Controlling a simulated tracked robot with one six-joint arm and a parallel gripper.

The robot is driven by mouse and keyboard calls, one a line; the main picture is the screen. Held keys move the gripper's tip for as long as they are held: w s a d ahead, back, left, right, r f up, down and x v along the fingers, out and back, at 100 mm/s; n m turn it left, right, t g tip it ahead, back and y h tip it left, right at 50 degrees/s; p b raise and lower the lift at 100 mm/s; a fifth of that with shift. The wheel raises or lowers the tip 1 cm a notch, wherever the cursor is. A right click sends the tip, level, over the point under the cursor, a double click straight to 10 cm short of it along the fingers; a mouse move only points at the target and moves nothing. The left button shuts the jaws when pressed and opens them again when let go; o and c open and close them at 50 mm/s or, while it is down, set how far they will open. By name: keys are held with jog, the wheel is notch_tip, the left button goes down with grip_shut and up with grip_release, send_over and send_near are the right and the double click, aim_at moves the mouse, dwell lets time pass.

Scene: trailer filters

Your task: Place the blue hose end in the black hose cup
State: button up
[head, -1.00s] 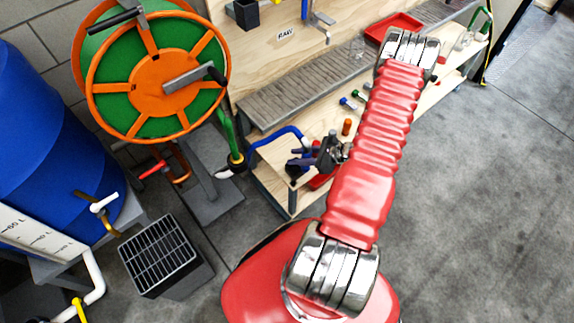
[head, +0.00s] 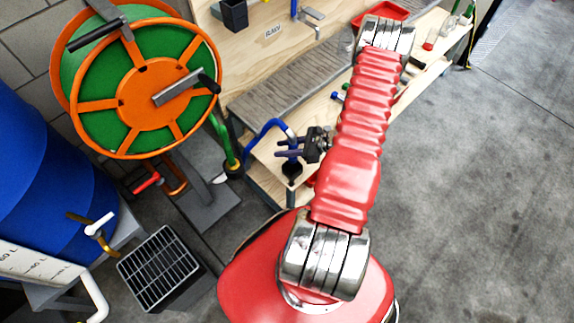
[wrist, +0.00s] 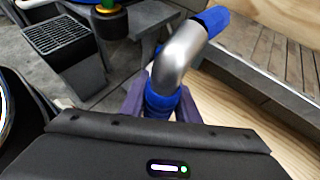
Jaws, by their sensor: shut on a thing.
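The blue hose (head: 262,130) arcs over the near left corner of the bench and has a silver elbow (head: 290,132). My gripper (head: 289,148) is shut on the blue hose end below the elbow. In the wrist view, my purple fingers (wrist: 158,101) stand on both sides of the blue hose end (wrist: 163,103), with the silver elbow (wrist: 182,52) beyond. A dark cup-like shape, apparently the black hose cup (head: 291,168), shows just below my fingers in the head view. I cannot tell whether the hose end is above it or inside it. The wrist view hides the cup.
A green hose end (head: 231,158) with a yellow ring hangs left of the bench. An orange and green reel (head: 150,95), a blue tank (head: 45,160) and a grated black bin (head: 158,270) stand left. A red tray (head: 380,10) sits on the bench. Floor at right is clear.

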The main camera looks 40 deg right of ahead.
jog(key=shift+f, duration=2.35)
jog(key=shift+f, duration=2.1)
jog(key=o, duration=1.1)
jog(key=shift+s+d+r, duration=0.25)
jog(key=shift+s, duration=0.1)
jog(key=v, duration=1.1)
